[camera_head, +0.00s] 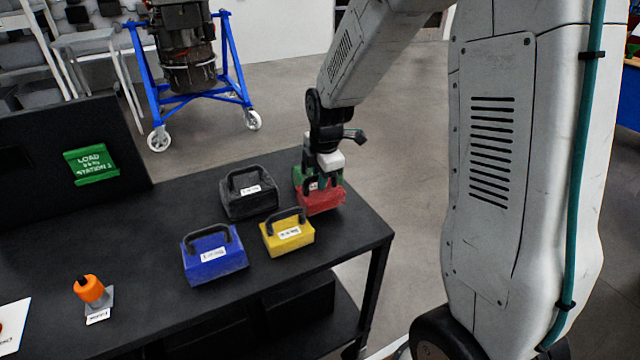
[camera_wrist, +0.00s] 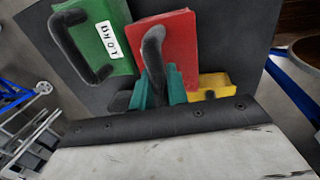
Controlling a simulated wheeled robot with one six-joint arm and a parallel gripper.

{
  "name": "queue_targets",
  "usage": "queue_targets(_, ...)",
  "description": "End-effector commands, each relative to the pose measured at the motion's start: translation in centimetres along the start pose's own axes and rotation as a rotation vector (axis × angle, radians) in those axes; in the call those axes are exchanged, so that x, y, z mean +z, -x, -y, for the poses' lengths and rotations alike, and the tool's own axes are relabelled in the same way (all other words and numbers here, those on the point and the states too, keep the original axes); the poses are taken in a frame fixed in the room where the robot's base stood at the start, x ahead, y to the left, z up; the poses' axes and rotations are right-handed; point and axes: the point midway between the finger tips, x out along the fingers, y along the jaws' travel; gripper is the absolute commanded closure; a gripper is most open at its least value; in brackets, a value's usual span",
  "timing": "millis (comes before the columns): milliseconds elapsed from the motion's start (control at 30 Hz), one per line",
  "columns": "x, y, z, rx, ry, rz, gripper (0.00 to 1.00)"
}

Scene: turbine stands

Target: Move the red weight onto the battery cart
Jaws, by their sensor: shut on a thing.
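The red weight (camera_head: 322,203) is a block with a dark loop handle near the right end of the black table. It also shows in the wrist view (camera_wrist: 178,40). My gripper (camera_head: 322,180) is above it, pointing down, with its teal fingers (camera_wrist: 160,92) shut on the handle. I cannot tell whether the weight rests on the table or is slightly raised. The fingers and wrist hide part of the handle. I cannot pick out a battery cart for certain in either view.
The green weight (camera_wrist: 90,45) is close beside the red one. Black (camera_head: 249,201), yellow (camera_head: 288,241) and blue (camera_head: 215,262) weights stand nearby on the black table (camera_head: 150,240). An orange-topped object (camera_head: 89,289) is at left. A blue wheeled stand (camera_head: 228,60) is behind.

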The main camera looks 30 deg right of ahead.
Motion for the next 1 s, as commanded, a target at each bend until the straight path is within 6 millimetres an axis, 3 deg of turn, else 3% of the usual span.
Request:
queue_targets(133, 0.0, -2.0, 0.5, -0.002, -0.001, 0.000, 1.00)
queue_targets(500, 0.0, -2.4, 0.5, 0.000, -0.001, 0.000, 1.00)
queue_targets(533, 0.0, -2.4, 0.6, 0.000, 0.000, 0.000, 0.76)
queue_targets(600, 0.0, -2.4, 0.6, 0.000, 0.000, 0.000, 0.62)
queue_targets(867, 0.0, -2.3, 0.5, 0.000, 0.000, 0.000, 0.62)
queue_targets(1000, 0.0, -1.3, 0.4, 0.002, 0.000, 0.000, 0.62)
